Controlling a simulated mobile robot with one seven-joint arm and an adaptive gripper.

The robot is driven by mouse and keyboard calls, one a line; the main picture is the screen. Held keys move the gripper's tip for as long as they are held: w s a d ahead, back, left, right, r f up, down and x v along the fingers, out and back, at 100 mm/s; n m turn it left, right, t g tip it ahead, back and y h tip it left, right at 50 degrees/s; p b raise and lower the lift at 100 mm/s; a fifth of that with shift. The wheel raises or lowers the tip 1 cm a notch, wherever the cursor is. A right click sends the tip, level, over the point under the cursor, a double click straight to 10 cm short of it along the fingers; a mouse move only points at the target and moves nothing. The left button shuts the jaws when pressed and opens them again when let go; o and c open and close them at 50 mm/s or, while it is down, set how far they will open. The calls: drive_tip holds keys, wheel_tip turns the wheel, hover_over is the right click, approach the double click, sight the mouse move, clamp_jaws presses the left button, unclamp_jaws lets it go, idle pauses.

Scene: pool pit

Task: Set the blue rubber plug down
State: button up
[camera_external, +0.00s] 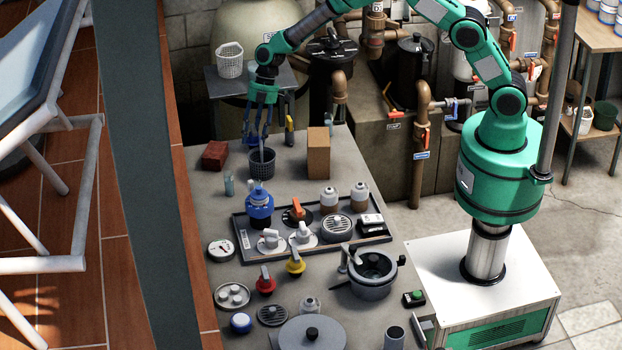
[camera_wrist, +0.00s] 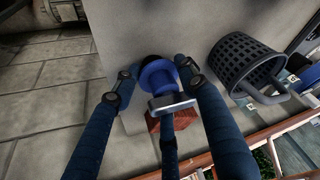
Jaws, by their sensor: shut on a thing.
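The blue rubber plug (camera_wrist: 157,75) is round and bright blue in the wrist view, between the dark blue fingers of my gripper (camera_wrist: 158,84). The fingers are closed around its sides, and a grey fingertip pad covers part of its near edge. In the external view my gripper (camera_external: 257,138) points down at the far left part of the grey workbench (camera_external: 205,188), close to the dark mesh basket (camera_external: 262,168). The plug is too small or hidden to make out there. I cannot tell how far it is above the bench.
The basket (camera_wrist: 245,62) is right of the plug in the wrist view. A red brick (camera_external: 215,155) lies left of my gripper, and a brown block (camera_external: 318,152) stands right. A blue-topped bottle (camera_external: 260,204) and a tray (camera_external: 243,240) of fittings stand nearer. Bare bench lies around the brick.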

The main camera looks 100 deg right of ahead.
drive_tip(key=shift+f, duration=0.2)
drive_tip(key=o, duration=1.2)
drive_tip(key=shift+r, duration=0.15)
drive_tip(key=shift+r, duration=0.15)
drive_tip(key=p+v, duration=0.1)
drive_tip(key=v, duration=1.1)
